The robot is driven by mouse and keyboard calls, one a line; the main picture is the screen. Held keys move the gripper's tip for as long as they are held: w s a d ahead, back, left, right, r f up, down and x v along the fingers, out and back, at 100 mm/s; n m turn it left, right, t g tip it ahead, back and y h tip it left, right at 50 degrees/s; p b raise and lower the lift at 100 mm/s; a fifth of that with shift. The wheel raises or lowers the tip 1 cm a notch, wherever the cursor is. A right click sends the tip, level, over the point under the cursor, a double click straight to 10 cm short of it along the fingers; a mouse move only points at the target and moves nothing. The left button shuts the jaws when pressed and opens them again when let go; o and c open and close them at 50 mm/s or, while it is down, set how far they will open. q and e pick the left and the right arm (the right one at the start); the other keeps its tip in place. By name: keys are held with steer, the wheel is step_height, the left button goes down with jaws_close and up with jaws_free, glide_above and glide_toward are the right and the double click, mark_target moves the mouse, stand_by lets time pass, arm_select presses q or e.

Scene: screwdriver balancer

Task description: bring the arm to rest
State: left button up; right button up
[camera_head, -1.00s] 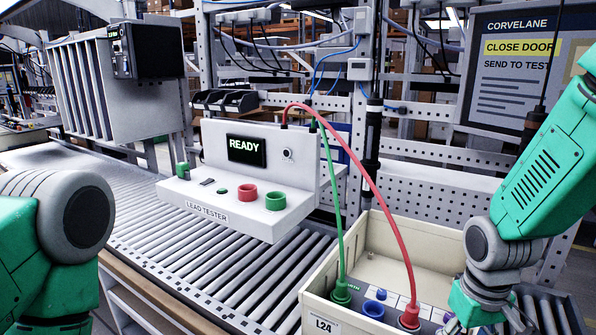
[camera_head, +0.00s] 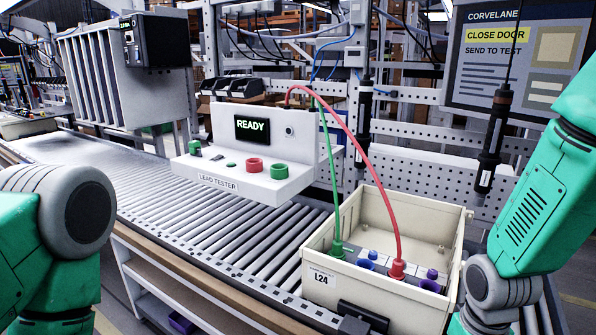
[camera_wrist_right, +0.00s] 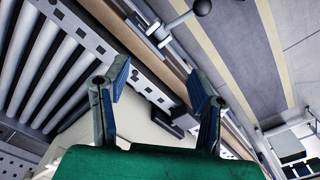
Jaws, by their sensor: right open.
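My right arm (camera_head: 545,190) comes in from the right in the head view, and its wrist (camera_head: 497,292) is at the lower right, beside the cream bin (camera_head: 452,235). Its fingers are hidden or out of frame there. In the right wrist view my right gripper (camera_wrist_right: 158,80) is open, with nothing between its fingers. It points down past the conveyor edge toward the floor. My left arm (camera_head: 55,235) shows at the left edge of the head view. Its gripper is out of the picture.
The bin, labelled L24, stands on the roller conveyor (camera_head: 240,235). A green lead (camera_head: 334,170) and a red lead (camera_head: 375,175) run from the lead tester (camera_head: 290,185), reading READY, to plugs in the bin. A dark tool (camera_head: 492,150) hangs near my right arm.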

steer(key=s+f+b, duration=0.8)
steer(key=s+f, duration=1.2)
steer(key=f, duration=0.4)
steer(key=shift+s+d+f, duration=0.25)
steer(key=shift+w, duration=0.1)
